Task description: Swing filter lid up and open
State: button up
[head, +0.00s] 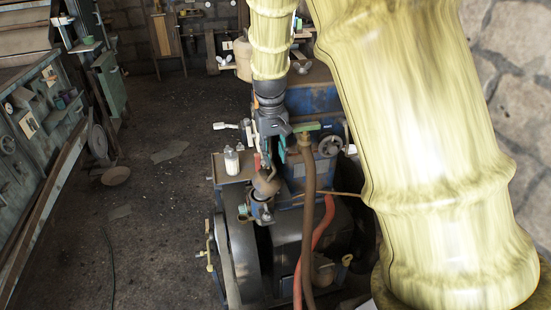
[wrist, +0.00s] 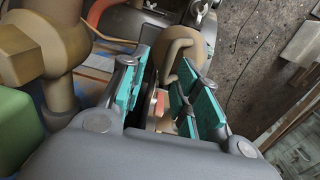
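In the wrist view the lid (wrist: 192,66) has a curved handle (wrist: 176,52) and lies beyond the fingertips. My gripper (wrist: 164,75) is open there, with teal pads apart and the handle near the far end of the gap. I see no contact between pads and handle. The lid's hinge is not clear, and I cannot tell how far it is tilted.
A brown hose (head: 308,210) and a red hose (head: 322,232) run down just right of the lid. A white bottle (head: 231,160) stands on a small tray to the left. A handwheel (head: 330,146) sits at right. The floor (head: 150,215) at left is mostly clear.

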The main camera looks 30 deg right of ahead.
notch_tip(320, 180, up, 10)
jog(key=shift+s+a, duration=0.2)
jog(key=shift+a, duration=0.15)
jog(key=shift+r, duration=0.1)
dwell(0.3)
